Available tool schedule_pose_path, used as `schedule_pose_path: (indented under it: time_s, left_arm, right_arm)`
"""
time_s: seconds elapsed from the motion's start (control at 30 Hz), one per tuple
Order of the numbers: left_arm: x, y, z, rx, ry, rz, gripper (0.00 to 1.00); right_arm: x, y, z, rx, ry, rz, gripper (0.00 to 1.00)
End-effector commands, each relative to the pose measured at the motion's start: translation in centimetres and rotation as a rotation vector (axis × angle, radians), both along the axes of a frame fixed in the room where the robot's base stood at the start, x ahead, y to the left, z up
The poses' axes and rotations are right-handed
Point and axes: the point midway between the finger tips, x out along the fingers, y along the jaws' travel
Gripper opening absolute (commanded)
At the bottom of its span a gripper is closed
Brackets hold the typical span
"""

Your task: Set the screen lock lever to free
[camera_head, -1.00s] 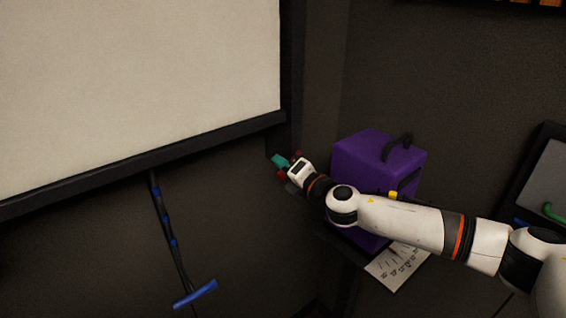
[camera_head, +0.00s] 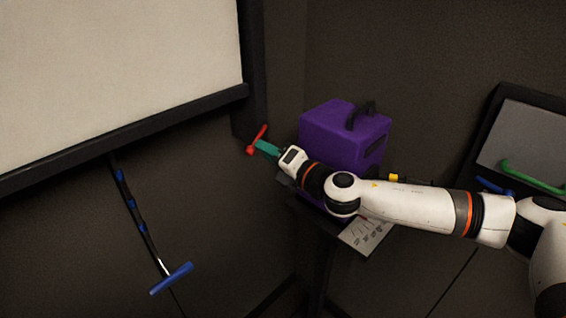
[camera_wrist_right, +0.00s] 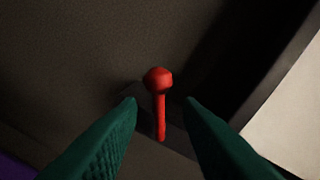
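The screen lock lever is a red rod with a red knob (camera_head: 257,140) beside the lower right corner of the screen frame. In the head view it slants, its upper end to the right. My right gripper (camera_head: 265,147) has teal fingers pointing at the lever from its right. In the right wrist view the fingers (camera_wrist_right: 161,102) are spread apart with a gap between them. The red lever (camera_wrist_right: 159,90) shows in that gap, seemingly beyond the fingertips, with no finger visibly touching it. The lever's mount is dark and hard to make out. My left gripper is not in view.
A purple case (camera_head: 340,135) with a black handle stands close behind my right arm. A marked plate (camera_head: 367,234) lies below the arm. A blue T-handle (camera_head: 171,278) hangs at lower left. A panel with a green handle (camera_head: 535,177) is at right.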

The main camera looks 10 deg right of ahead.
Motion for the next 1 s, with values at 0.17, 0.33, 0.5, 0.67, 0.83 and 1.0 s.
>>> schedule_pose_path:
  time_s: [0.17,0.33,0.5,0.67,0.83,1.0]
  left_arm:
    - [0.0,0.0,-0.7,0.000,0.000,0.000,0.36]
    - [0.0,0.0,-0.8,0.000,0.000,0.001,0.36]
    - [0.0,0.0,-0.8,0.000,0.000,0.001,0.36]
    - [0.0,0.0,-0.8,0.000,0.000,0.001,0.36]
    - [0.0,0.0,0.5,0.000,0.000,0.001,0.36]
    - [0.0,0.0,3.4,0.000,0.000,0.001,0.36]
  right_arm:
    - [-2.6,-1.9,-0.2,0.000,0.002,0.000,0.33]
    - [-3.8,-2.6,0.0,0.000,0.002,0.000,0.33]
    - [-4.0,-2.7,0.1,0.000,0.001,0.002,0.33]
    - [-4.0,-2.7,0.1,0.000,0.001,0.002,0.28]
    - [-4.4,-1.1,1.2,0.126,0.089,0.007,0.00]
    - [-5.3,1.5,3.7,0.519,0.373,-0.005,0.00]
